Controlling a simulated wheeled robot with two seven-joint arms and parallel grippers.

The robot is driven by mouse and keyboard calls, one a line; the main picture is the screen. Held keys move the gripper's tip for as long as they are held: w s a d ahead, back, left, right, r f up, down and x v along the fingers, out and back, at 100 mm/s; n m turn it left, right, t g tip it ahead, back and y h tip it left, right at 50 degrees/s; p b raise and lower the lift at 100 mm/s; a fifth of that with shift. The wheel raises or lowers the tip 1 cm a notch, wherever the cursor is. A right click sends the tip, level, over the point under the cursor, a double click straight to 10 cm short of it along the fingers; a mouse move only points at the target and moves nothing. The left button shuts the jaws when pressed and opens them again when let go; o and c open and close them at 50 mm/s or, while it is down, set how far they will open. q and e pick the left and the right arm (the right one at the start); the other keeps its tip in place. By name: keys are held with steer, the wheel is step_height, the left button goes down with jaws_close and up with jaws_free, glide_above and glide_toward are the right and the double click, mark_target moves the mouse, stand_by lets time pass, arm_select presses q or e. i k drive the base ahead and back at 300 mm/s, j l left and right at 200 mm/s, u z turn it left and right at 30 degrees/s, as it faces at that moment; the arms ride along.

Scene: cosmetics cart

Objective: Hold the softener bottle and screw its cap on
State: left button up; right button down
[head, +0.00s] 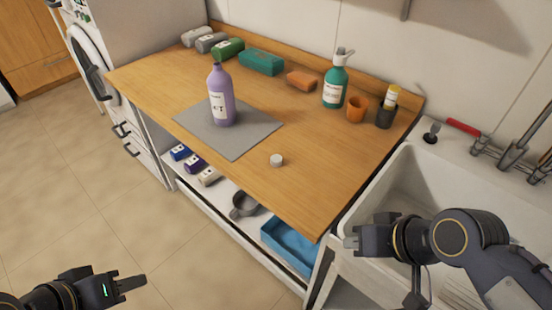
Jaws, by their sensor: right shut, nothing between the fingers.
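The purple softener bottle (221,97) stands upright on a grey mat (252,134) on the wooden counter. Its neck is bare. A small white cap (276,160) lies on the counter to the right of the mat, apart from the bottle. My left gripper (143,281) is low at the left, over the floor, far from both; I cannot tell from this angle whether its fingers are apart. My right gripper (348,236) is shut and empty near the sink's front left edge, to the lower right of the cap.
A teal pump bottle (335,82), an orange cup (356,108) and a dark holder (386,116) stand at the back right. Boxes and rolled items line the back wall. A shelf below holds a blue tray (287,250). A white sink (400,170) lies right. The counter around the cap is clear.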

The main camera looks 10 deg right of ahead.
mark_target(220, 84)
steer(key=i+j+z, duration=0.2)
steer(key=j, duration=0.15)
steer(key=i+j+z, duration=0.15)
steer(key=j, duration=0.2)
steer(key=i+j+z, duration=0.2)
steer(key=j, duration=0.2)
steer(key=i+j+z, duration=0.2)
steer(key=j, duration=0.2)
steer(key=k, duration=0.1)
